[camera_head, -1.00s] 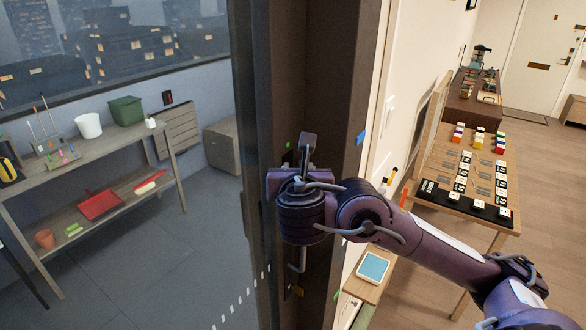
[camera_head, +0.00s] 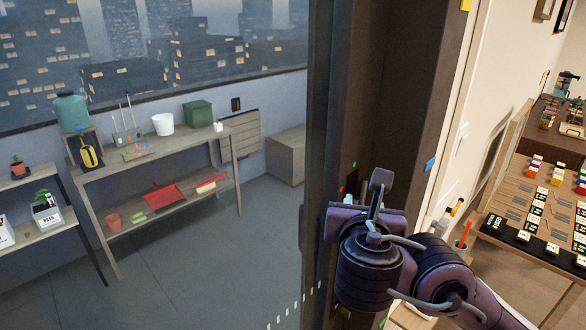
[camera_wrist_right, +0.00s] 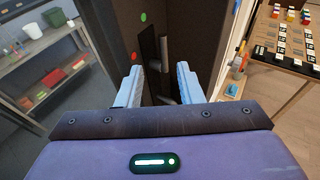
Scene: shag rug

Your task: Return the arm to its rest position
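My right arm comes in from the lower right in the head view, with its right gripper (camera_head: 378,190) in front of the dark door frame (camera_head: 395,110). In the right wrist view the two pale blue fingers of the right gripper (camera_wrist_right: 158,85) stand apart, with nothing between them. Beyond them, on the dark frame, a dark handle or latch plate (camera_wrist_right: 152,55) shows, apart from the fingers as far as I can tell. My left gripper is not in view.
Left of the frame, a grey shelf (camera_head: 160,155) holds a white bucket (camera_head: 162,124), a green bin (camera_head: 197,114) and a red dustpan (camera_head: 164,196). Grey floor (camera_head: 215,265) there is clear. On the right stands a wooden table (camera_head: 510,200) with several small items.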

